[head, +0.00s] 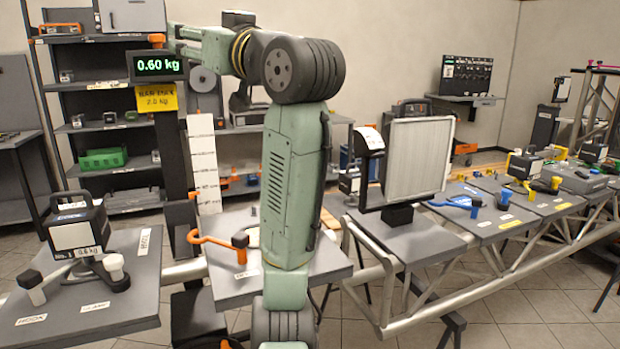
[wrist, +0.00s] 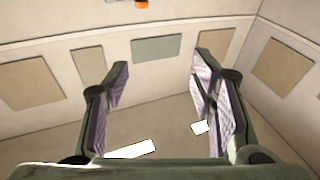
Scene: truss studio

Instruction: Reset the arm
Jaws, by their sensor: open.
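My arm rises through the middle of the head view and bends left at the top.
A grey table (head: 95,300) at left holds a labelled lamp-like unit (head: 78,228). A hook with an orange handle (head: 215,243) is near my arm. A white panel light (head: 418,158) stands right of the arm. Truss-supported tables with tools stretch right; shelves (head: 110,130) stand behind.

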